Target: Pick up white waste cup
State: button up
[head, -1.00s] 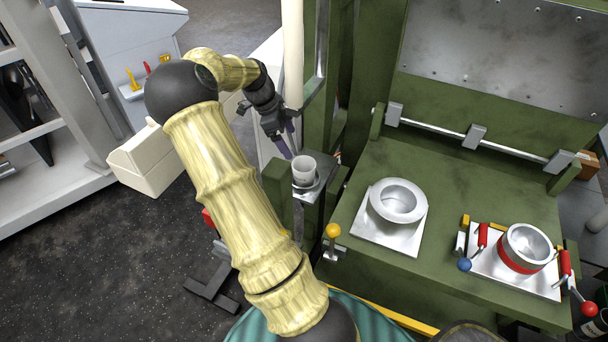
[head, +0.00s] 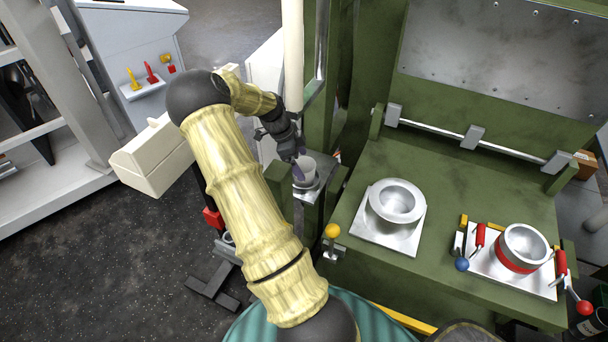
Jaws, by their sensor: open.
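The white waste cup (head: 309,171) stands upright on a small metal stand (head: 309,193) at the left side of the green machine. My gripper (head: 299,165) is open at the cup, with its fingers pointing down and overlapping the cup's left side in this view. One purple-grey finger shows in front of the cup's left part. I cannot tell whether the fingers touch the cup or whether one is behind it.
A green machine bench (head: 440,185) fills the right side. It bears a metal ring on a plate (head: 395,203) and a red-banded metal cup in a clamp fixture (head: 522,250). A yellow-knobbed lever (head: 332,231) is close in front of the stand. A pale vertical post (head: 293,55) rises behind my gripper.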

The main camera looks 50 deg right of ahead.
aim_at(304, 166)
jog(key=x, duration=0.3)
jog(key=shift+d+f, duration=0.15)
jog(key=shift+f, duration=0.05)
jog(key=c, duration=1)
jog(key=shift+r, duration=0.2)
jog(key=shift+c, duration=0.2)
notch_tip(304, 166, up, 10)
jog(key=shift+f+b, duration=0.2)
jog(key=shift+b, duration=0.25)
dwell(0.7)
